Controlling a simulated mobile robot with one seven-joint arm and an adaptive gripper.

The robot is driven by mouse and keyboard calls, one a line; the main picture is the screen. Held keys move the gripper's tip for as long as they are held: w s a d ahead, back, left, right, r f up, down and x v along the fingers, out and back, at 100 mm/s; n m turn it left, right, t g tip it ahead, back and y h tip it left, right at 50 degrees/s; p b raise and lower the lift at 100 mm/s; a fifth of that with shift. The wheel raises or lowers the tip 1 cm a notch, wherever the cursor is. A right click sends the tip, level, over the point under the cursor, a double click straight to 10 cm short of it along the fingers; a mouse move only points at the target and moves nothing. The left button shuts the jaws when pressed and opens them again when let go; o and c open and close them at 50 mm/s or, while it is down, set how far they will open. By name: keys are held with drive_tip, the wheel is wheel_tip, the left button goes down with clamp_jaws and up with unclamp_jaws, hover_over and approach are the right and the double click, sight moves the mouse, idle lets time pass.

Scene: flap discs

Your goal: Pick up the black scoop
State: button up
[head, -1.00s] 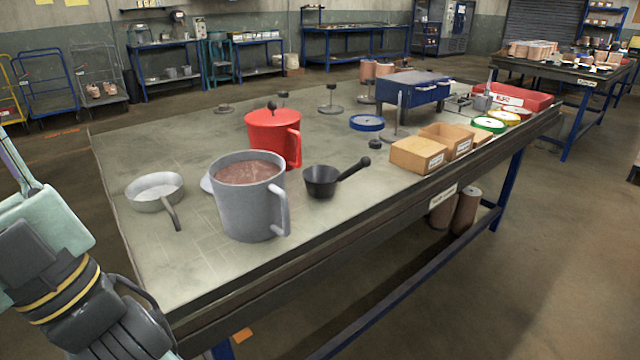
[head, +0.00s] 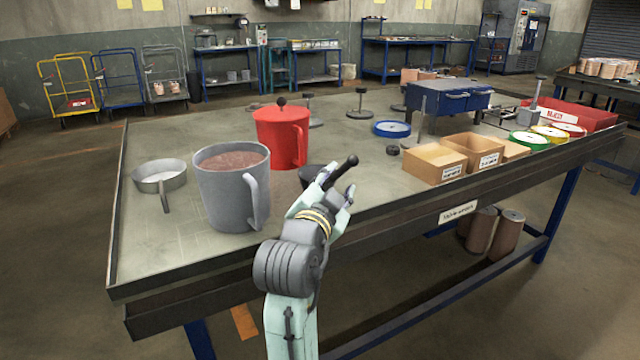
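The black scoop (head: 345,167) is on the table in the head view, beside the large grey jug. Its dark bowl is mostly hidden behind my gripper, and its handle slants up to the right. My gripper (head: 338,184) is at the scoop. Its two fingers look spread apart, with the handle showing between and beyond them. I cannot tell whether either finger touches the handle.
The grey jug (head: 228,190), filled with brown material, stands close left of my gripper. A red lidded pitcher (head: 280,138) stands behind. A grey pan (head: 160,178) is at the left. Cardboard boxes (head: 435,165) are right. The table's raised front edge (head: 400,207) runs below my arm.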

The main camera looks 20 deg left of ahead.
sight(342, 171)
drive_tip(key=w, duration=0.2)
drive_tip(key=w+p, duration=0.2)
drive_tip(key=w, duration=0.1)
drive_tip(key=shift+w+a+r, duration=0.35)
drive_tip(key=shift+a, duration=0.05)
drive_tip(key=shift+w+f, duration=0.1)
drive_tip(key=shift+w, duration=0.1)
drive_tip(key=shift+c, duration=0.2)
clamp_jaws()
